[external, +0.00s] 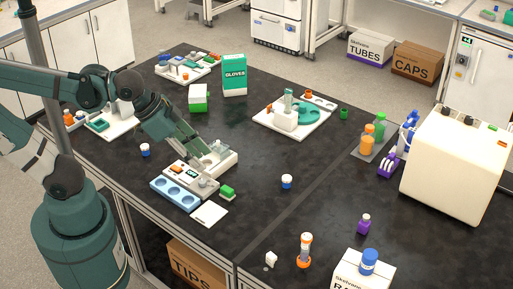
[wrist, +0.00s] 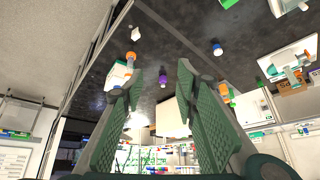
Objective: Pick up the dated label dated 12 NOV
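No date reading 12 NOV is legible in either view. A small white tag-like piece (external: 270,259) stands near the front edge of the dark bench in the external view. A similar small white piece (wrist: 136,33) shows at the top of the wrist view. A flat white card (external: 209,214) lies beside a blue tray with round wells; I cannot tell whether either is the dated label. My gripper (wrist: 160,80) is open, with nothing visible between its green fingers. In the external view it hangs over the grey device near the bench's left side, partly hiding it.
An orange-capped vial (external: 304,250) and a white box with a blue-capped jar (external: 368,262) are near the front edge. The bench middle is mostly clear.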

